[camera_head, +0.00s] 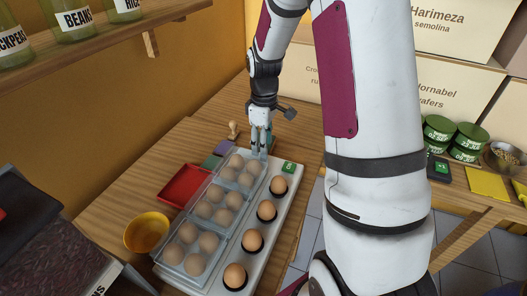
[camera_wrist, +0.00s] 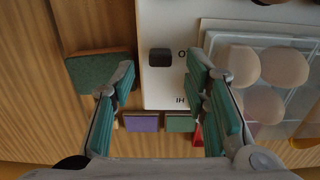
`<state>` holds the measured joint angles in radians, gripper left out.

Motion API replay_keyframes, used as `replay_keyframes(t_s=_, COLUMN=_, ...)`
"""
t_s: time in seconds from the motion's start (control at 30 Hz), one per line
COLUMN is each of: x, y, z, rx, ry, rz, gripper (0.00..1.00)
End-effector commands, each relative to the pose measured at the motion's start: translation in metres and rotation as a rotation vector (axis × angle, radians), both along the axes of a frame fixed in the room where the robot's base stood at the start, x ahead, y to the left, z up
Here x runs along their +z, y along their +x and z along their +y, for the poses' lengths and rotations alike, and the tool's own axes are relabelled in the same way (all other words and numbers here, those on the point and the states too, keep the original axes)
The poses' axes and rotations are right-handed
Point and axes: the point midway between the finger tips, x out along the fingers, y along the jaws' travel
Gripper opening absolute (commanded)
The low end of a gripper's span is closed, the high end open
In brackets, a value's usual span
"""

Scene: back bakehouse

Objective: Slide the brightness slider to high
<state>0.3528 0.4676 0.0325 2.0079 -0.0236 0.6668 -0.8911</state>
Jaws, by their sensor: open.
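The white egg unit (camera_head: 296,207) lies on the wooden table with several brown eggs in dark round cups. In the wrist view its white end panel (camera_wrist: 163,20) bears a small black knob (camera_wrist: 160,57), which looks like the slider. Letters "O" and "HI" show beside it, partly covered by a finger; the slot is not clear. My gripper (camera_wrist: 165,80) is open and empty, its teal fingers on either side of the knob, with no visible contact. In the head view my gripper (camera_head: 260,150) is at the unit's far end and hides the knob.
A clear carton of eggs (camera_head: 228,225) lies along the unit's left side. A red tray (camera_head: 180,190), yellow bowl (camera_head: 147,232), purple block (camera_head: 223,147) and wooden stamp (camera_head: 233,130) stand left of it. A green block (camera_wrist: 98,70) lies beside the left finger.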

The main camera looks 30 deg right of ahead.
Motion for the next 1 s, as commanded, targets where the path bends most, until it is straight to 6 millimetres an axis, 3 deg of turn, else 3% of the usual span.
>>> replay_keyframes(t_s=0.23, x=-0.030, y=0.000, z=0.000, rx=0.000, ry=0.001, rz=0.001, gripper=0.42)
replay_keyframes(t_s=0.63, x=-0.036, y=0.000, z=0.000, rx=0.000, ry=0.000, rz=0.000, gripper=0.42)
replay_keyframes(t_s=0.8, x=-0.036, y=0.000, z=0.000, rx=0.000, ry=0.000, rz=0.000, gripper=0.03)
replay_keyframes(t_s=1.0, x=-0.036, y=0.001, z=0.000, rx=0.000, ry=0.000, rz=0.000, gripper=0.00)
